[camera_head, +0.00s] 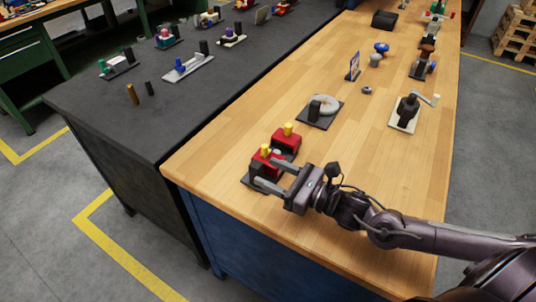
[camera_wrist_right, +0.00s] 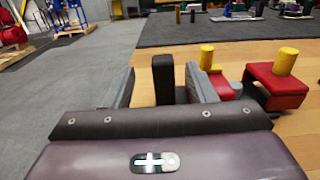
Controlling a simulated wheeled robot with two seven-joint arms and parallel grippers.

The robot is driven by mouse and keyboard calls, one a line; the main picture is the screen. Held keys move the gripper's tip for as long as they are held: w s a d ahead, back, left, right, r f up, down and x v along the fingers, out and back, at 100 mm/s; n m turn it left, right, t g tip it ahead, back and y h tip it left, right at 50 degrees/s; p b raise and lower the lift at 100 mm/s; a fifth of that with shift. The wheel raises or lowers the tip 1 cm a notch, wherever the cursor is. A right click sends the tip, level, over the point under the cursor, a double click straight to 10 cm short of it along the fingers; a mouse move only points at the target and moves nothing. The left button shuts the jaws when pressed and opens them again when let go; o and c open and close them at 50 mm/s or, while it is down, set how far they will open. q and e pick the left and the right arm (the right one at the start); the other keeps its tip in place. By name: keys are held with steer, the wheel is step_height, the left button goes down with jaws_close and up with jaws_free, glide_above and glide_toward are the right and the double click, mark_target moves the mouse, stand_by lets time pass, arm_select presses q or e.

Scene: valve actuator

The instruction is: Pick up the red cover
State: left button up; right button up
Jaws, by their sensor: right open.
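A red part with a yellow knob (camera_head: 286,142) stands on a dark base plate near the front left corner of the wooden table. A second red part (camera_head: 265,160) with yellow on top is nearer to me; I cannot tell which one is the red cover. My right gripper (camera_head: 265,172) is open at the nearer red part, its fingers pointing left. In the right wrist view, the red block with a yellow knob (camera_wrist_right: 278,84) is right of the fingers. The other red part (camera_wrist_right: 222,88) is partly hidden by the right finger. A black post (camera_wrist_right: 163,78) shows between the fingers. My left gripper is not in view.
A grey round part on a dark plate (camera_head: 322,107) is farther back, with a black lever device on a pale plate (camera_head: 408,108) to its right. Several other devices stand farther off. The dark table (camera_head: 90,110) adjoins at left.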

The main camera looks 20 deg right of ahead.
steer(key=shift+w+a+r+p, duration=0.2)
steer(key=shift+w+a, duration=0.3)
steer(key=shift+w, duration=0.05)
steer(key=shift+w+a+r+p, duration=0.15)
steer(key=shift+w+a+p, duration=0.05)
steer(key=shift+w+a, duration=0.3)
steer(key=x, duration=0.2)
steer(key=p+x, duration=0.1)
steer(key=x, duration=0.1)
steer(key=shift+w+d+f, duration=0.1)
steer(key=shift+w+d, duration=0.05)
steer(key=shift+d, duration=0.1)
steer(key=shift+f, duration=0.1)
steer(key=c, duration=0.5)
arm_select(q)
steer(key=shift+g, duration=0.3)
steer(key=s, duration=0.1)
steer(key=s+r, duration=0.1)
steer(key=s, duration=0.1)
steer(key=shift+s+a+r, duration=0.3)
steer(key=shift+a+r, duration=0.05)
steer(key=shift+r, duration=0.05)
arm_select(e)
jaws_close()
